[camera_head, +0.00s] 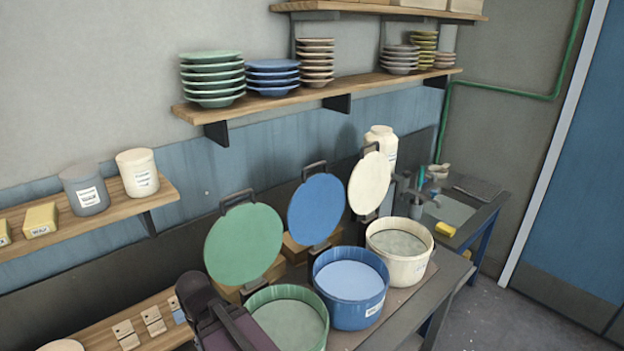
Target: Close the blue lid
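The blue lid (316,209) stands open and upright, a round disc behind the blue pot (350,310). The blue pot is round, with a pale blue inside and a small white label on its front. It stands between a green pot and a cream pot on a dark table. A dark part of my arm (205,302) shows at the lower middle, in front of the green pot's left side. My gripper's fingertips cannot be made out, so its state is not clear.
The green lid (244,243) and cream lid (369,183) also stand open, on either side of the blue lid. The green pot (290,312) and cream pot (399,250) flank the blue pot closely. A wooden shelf (300,96) with stacked plates hangs above.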

